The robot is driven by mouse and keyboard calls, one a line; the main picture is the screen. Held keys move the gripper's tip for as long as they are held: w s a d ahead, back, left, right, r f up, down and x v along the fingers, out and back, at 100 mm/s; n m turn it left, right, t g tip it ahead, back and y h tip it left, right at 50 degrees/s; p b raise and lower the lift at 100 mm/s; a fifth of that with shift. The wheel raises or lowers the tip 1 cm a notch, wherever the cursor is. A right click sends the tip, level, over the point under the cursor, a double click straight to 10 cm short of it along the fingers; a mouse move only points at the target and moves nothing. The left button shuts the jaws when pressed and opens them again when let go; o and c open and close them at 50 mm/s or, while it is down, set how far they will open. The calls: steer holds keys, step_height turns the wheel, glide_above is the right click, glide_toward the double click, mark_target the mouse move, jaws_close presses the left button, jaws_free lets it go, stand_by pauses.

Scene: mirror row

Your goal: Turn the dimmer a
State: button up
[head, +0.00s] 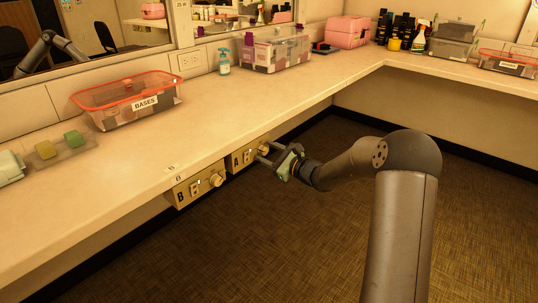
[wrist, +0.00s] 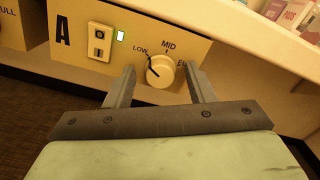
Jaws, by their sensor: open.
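The dimmer A panel (head: 240,161) is fixed under the counter's front edge. In the wrist view the panel (wrist: 85,14) shows a large A, a switch (wrist: 99,41) and a small lit indicator (wrist: 121,36). Its round cream knob (wrist: 160,70) has a dark pointer line toward the upper left, near LOW. MID is printed above it, and a partly hidden label is at right. My gripper (wrist: 163,88) is open, with one finger on each side of the knob. I cannot tell whether the fingers touch it. The head view shows my gripper (head: 268,154) in front of panel A.
Dimmer panel B (head: 196,188) with its own knob (head: 216,180) is beside panel A on the left. The counter (head: 225,110) overhangs both panels. A clear bin labelled BASES (head: 128,98) stands on it. The carpeted floor (head: 290,240) below is clear.

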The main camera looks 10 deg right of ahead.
steer(key=c, duration=1)
steer(key=shift+o, duration=0.2)
steer(key=shift+r+m+p, duration=0.1)
steer(key=shift+m+p, duration=0.2)
steer(key=shift+p, duration=0.25)
steer(key=shift+r+m+p, duration=0.1)
steer(key=shift+m+p, duration=0.4)
steer(key=shift+p, duration=0.25)
steer(key=m+p, duration=0.3)
steer(key=p, duration=0.1)
steer(key=shift+d+r+m, duration=0.1)
steer(key=shift+m, duration=0.2)
steer(key=m+p, duration=0.4)
steer(key=p, duration=0.1)
steer(key=shift+f+m+p, duration=0.3)
steer(key=shift+m+p, duration=0.85)
steer(key=shift+m, duration=0.05)
steer(key=shift+f, duration=0.1)
